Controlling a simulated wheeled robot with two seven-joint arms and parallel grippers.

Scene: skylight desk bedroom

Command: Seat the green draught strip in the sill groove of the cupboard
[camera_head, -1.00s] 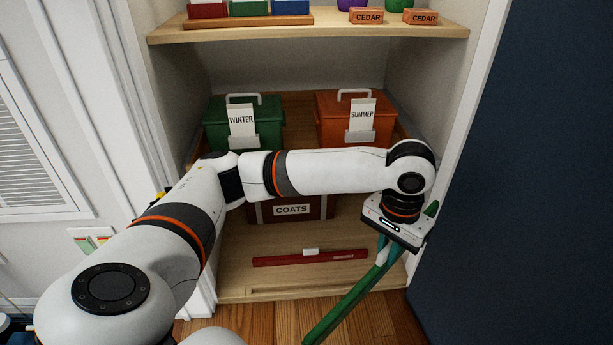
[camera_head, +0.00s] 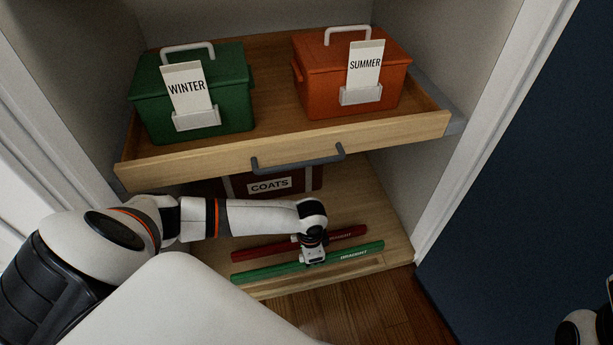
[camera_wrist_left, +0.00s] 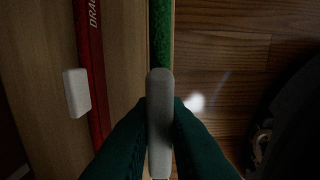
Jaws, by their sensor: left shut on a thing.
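The green draught strip (camera_head: 350,253) lies lengthwise along the front of the cupboard floor (camera_head: 385,226), close to the sill edge. My left gripper (camera_head: 313,259) is above its middle, shut on the strip's grey grip tab. In the left wrist view the dark green fingers press on both sides of this tab (camera_wrist_left: 160,110), and the green strip (camera_wrist_left: 161,35) runs on ahead along the wood's edge. My right gripper's fingers are not in view.
A red strip (camera_head: 346,234) with a white tab (camera_wrist_left: 77,93) lies just behind the green one. Above, a pulled-out drawer (camera_head: 400,128) holds a green WINTER box (camera_head: 235,75) and an orange SUMMER box (camera_head: 315,75). The COATS case (camera_head: 300,181) stands behind.

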